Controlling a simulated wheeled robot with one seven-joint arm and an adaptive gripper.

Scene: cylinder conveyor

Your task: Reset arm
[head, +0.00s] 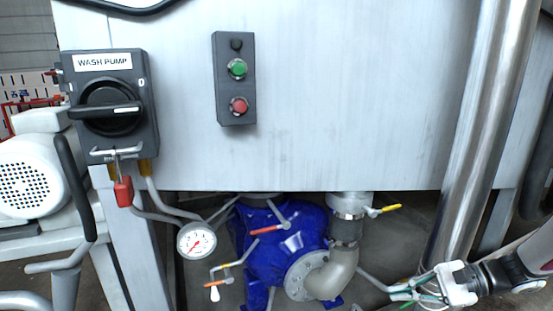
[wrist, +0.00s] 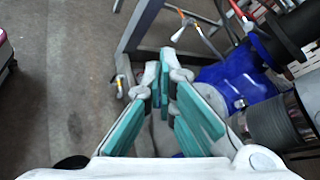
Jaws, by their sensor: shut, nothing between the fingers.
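My gripper (head: 398,291) is at the lower right of the head view, on my arm that comes in from the right edge. Its white and green fingers point left, in front of the steel machine's lower part. In the wrist view my gripper (wrist: 165,58) has its fingertips together with nothing between them. The blue pump (head: 285,245) stands left of my gripper in the head view, apart from it. The blue pump also shows in the wrist view (wrist: 245,75), beyond and right of the fingers.
A WASH PUMP switch box (head: 110,105) and a box with green and red buttons (head: 235,80) are on the steel panel (head: 350,100). A dial gauge (head: 197,241), a yellow-handled valve (head: 383,210) and a thick steel pipe (head: 475,130) are near. Bare floor (wrist: 70,80) lies left in the wrist view.

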